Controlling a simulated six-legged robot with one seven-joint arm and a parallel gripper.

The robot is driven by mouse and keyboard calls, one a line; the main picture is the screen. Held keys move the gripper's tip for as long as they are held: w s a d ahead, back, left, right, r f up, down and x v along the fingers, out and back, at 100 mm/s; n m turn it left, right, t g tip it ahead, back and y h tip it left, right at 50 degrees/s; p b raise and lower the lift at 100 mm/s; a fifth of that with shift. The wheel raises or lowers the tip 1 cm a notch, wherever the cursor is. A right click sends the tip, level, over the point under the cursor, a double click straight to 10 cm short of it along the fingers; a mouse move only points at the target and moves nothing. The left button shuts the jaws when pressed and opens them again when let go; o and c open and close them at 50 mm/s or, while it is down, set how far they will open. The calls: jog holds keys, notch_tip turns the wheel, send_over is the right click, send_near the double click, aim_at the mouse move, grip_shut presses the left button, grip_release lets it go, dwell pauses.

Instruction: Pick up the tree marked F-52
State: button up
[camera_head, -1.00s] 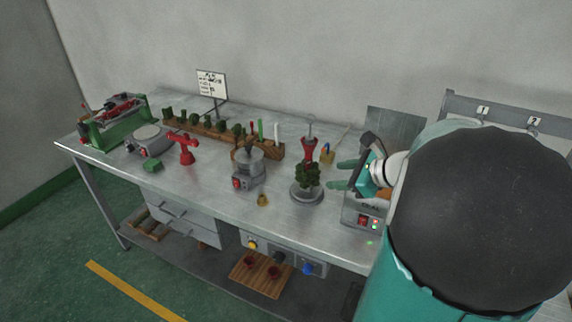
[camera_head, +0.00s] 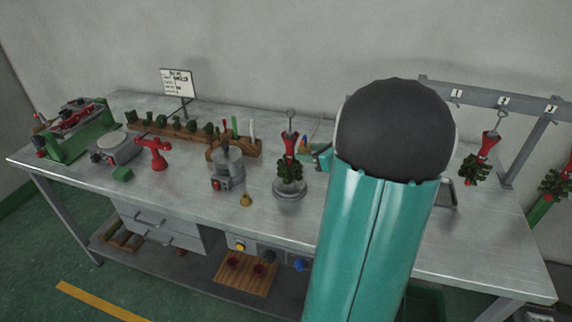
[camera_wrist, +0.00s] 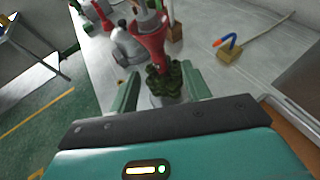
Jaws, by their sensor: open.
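A tree with a red funnel-like base on top and dark green branches (camera_head: 290,168) stands upright on a round grey stand (camera_head: 290,191) on the bench. No F-52 mark is legible on it. In the wrist view the tree (camera_wrist: 149,42) shows ahead, its green branches between the two teal fingers of my open gripper (camera_wrist: 163,88). In the head view my arm hides most of my gripper; a teal part shows just right of the tree. I cannot tell whether the fingers touch it. Similar red-and-green trees (camera_head: 475,165) hang at the right, marks unreadable.
A numbered rack (camera_head: 520,105) stands at the right. A wooden block (camera_head: 190,132) with green pieces lies behind. The bench front (camera_head: 190,205) is mostly clear.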

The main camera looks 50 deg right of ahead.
aim_at(293, 151)
jog(key=x, duration=0.8)
jog(key=shift+w+a+f, duration=0.15)
jog(key=shift+w+f, duration=0.1)
jog(key=shift+w, duration=0.05)
grip_shut()
